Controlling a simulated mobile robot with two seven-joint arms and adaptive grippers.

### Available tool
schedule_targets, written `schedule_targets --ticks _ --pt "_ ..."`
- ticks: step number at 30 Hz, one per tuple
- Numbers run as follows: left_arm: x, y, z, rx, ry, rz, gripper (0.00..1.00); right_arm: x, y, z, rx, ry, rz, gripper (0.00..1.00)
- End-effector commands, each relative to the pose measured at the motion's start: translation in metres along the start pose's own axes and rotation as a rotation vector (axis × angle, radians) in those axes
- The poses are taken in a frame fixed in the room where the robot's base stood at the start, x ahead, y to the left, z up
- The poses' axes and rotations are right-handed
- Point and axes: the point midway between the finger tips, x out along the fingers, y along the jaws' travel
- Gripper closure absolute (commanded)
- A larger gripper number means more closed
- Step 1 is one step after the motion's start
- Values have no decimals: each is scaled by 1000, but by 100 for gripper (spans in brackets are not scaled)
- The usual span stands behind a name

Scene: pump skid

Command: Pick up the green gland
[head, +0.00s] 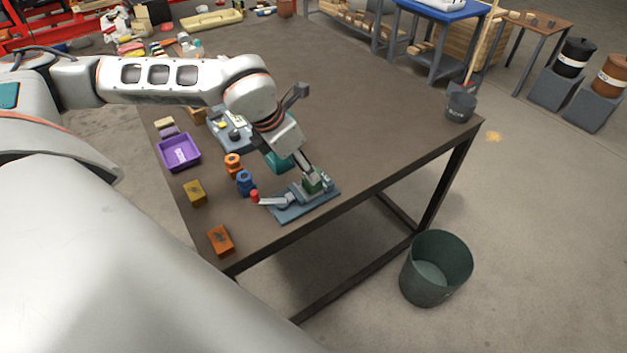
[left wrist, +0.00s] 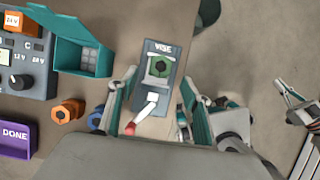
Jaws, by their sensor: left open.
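The green gland (left wrist: 160,66) is a hexagonal ring seated in the jaws of the grey-blue vise (left wrist: 159,47), which is labelled VISE. In the head view the gland (head: 312,185) is small and partly covered by my left gripper (head: 311,173), which hangs over the vise (head: 290,211). In the left wrist view my left gripper (left wrist: 157,104) is open, with one finger on each side of the vise. No contact with the gland shows. The vise's handle ends in a red knob (head: 255,196).
Blue (head: 246,183) and orange (head: 233,165) glands stand left of the vise. A purple DONE tray (head: 163,149), a teal bin (left wrist: 83,71) and a control box (left wrist: 32,48) are nearby. The table's front edge lies close; a bucket (head: 412,277) stands below.

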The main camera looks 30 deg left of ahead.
Motion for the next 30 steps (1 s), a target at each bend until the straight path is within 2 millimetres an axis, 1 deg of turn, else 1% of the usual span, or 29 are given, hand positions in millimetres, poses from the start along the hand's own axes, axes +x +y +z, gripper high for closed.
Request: schedule_targets --ticks 1,7,12,15,18,24,26,27,29,30 --pt "6 -1 -1 0 3 -1 51 0 0 0 0 0 0 100" --pt "26 0 -1 1 3 -3 51 -3 1 -4 -1 2 1 100" --pt "51 1 -1 1 3 -4 51 -5 2 -10 -2 4 2 100" --pt "62 1 -1 -1 2 -3 51 -6 3 -11 -2 5 2 100" --pt "66 1 -1 1 0 -4 51 -6 3 -11 -3 5 2 100" --pt "66 1 -1 1 0 -4 51 -6 3 -10 -3 5 2 100" --pt "66 1 -1 1 0 -4 67 -6 3 -10 -3 4 2 100" --pt "66 1 -1 0 0 -4 77 -5 3 -10 -3 4 2 100" --pt "66 1 -1 0 0 -4 93 -5 3 -9 -3 3 2 100" --pt "66 1 -1 0 0 -4 95 -5 3 -9 -3 2 2 100"
